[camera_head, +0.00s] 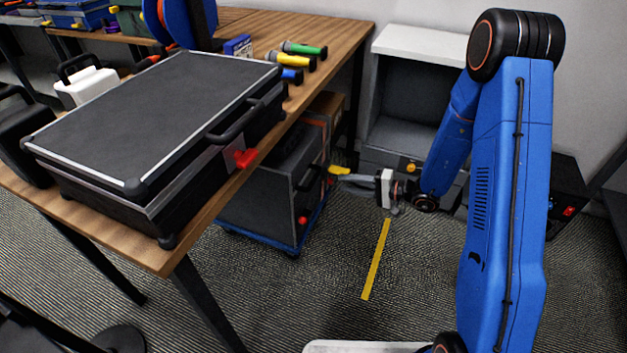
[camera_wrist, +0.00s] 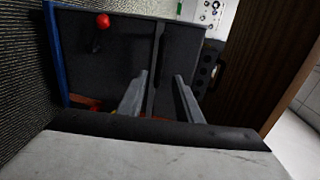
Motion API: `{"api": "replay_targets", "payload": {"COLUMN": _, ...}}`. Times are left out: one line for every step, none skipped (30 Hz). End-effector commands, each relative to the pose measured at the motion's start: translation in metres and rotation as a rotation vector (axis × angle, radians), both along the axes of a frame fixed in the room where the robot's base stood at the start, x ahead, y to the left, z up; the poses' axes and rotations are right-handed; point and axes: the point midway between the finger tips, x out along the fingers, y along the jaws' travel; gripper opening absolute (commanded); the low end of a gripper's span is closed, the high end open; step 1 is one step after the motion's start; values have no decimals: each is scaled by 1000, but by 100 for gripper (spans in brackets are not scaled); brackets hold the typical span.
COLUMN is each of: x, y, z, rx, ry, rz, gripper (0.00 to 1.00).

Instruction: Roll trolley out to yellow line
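The trolley is a low blue platform (camera_head: 262,240) carrying a dark grey box (camera_head: 262,205), under the right end of the wooden table. Its blue edge (camera_wrist: 56,60) shows at the left of the wrist view. The box face has a dark handle bar (camera_wrist: 156,60) and a red knob (camera_wrist: 103,20). The yellow line (camera_head: 376,260) lies on the floor to the right of the trolley. My gripper (camera_head: 341,177) is near the box's right side. In the wrist view its fingers (camera_wrist: 161,78) are apart, with the handle bar appearing between them. Contact cannot be told.
The wooden table (camera_head: 335,42) bears a large black case (camera_head: 150,90) with a red latch. A table leg (camera_head: 205,305) stands left of the trolley. A grey cabinet (camera_head: 415,95) stands behind my arm. The carpet around the yellow line is clear.

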Motion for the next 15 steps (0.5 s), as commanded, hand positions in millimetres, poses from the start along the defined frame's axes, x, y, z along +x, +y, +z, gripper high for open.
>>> {"api": "replay_targets", "payload": {"x": 2, "y": 8, "z": -2, "rx": 0, "ry": 1, "rz": 4, "gripper": 32}}
{"api": "replay_targets", "payload": {"x": 3, "y": 13, "z": -3, "rx": -1, "ry": 1, "rz": 4, "gripper": 32}}
{"api": "replay_targets", "payload": {"x": 5, "y": 19, "z": -4, "rx": -1, "ry": 1, "rz": 4, "gripper": 32}}
{"api": "replay_targets", "payload": {"x": 7, "y": 23, "z": -5, "rx": -1, "ry": 1, "rz": 4, "gripper": 32}}
{"api": "replay_targets", "payload": {"x": 8, "y": 27, "z": -6, "rx": -1, "ry": 1, "rz": 4, "gripper": 32}}
{"api": "replay_targets", "payload": {"x": 11, "y": 33, "z": -7, "rx": -1, "ry": 1, "rz": 4, "gripper": 32}}
{"api": "replay_targets", "payload": {"x": 12, "y": 38, "z": -8, "rx": -1, "ry": 1, "rz": 4, "gripper": 32}}
{"api": "replay_targets", "payload": {"x": 14, "y": 42, "z": -9, "rx": -1, "ry": 1, "rz": 4, "gripper": 32}}
{"api": "replay_targets", "payload": {"x": 16, "y": 48, "z": -11, "rx": -1, "ry": 1, "rz": 4, "gripper": 32}}
{"api": "replay_targets", "payload": {"x": 18, "y": 53, "z": -12, "rx": -1, "ry": 1, "rz": 4, "gripper": 32}}
{"api": "replay_targets", "payload": {"x": 19, "y": 57, "z": -13, "rx": 0, "ry": 2, "rz": 4, "gripper": 32}}
{"api": "replay_targets", "payload": {"x": 21, "y": 63, "z": -14, "rx": 0, "ry": 2, "rz": 4, "gripper": 32}}
{"api": "replay_targets", "payload": {"x": 23, "y": 68, "z": -15, "rx": 0, "ry": 2, "rz": 4, "gripper": 32}}
{"api": "replay_targets", "payload": {"x": 25, "y": 72, "z": -16, "rx": 0, "ry": 1, "rz": 4, "gripper": 32}}
{"api": "replay_targets", "payload": {"x": 27, "y": 79, "z": -17, "rx": 0, "ry": 1, "rz": 4, "gripper": 32}}
